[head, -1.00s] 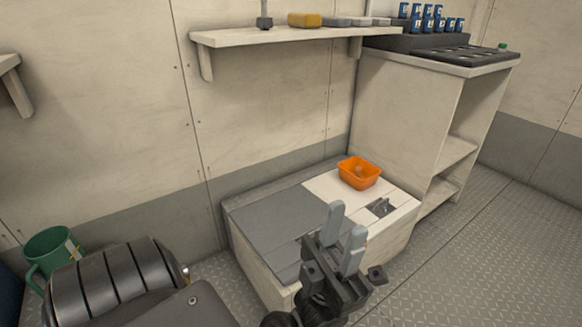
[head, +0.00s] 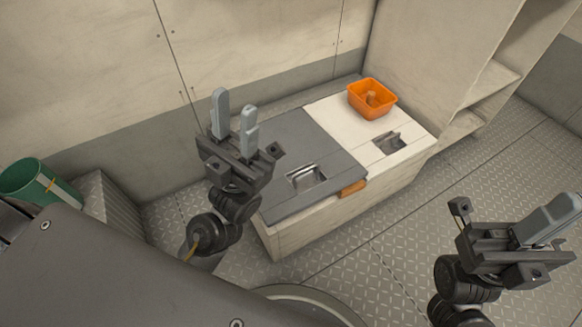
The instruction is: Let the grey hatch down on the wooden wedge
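The grey hatch (head: 292,145) lies on the left part of the low pale locker and has a recessed metal handle (head: 305,178) near its front edge. It looks down or nearly level. The orange-brown wooden wedge (head: 353,188) sticks out at the hatch's front right corner, between hatch edge and locker rim; its inner end is hidden. My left gripper (head: 235,118) is in front of the hatch's left side in the picture, fingers apart, nothing between them. My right gripper (head: 548,221) is at the lower right, away from the hatch; its fingers overlap in this view.
A white lid (head: 330,108) beside the hatch has its own recessed handle (head: 390,142) and bears an orange bin (head: 372,98) with something small in it. A green bucket (head: 35,188) stands at the left. Shelving (head: 488,85) rises at the right. The diamond-plate floor in front is clear.

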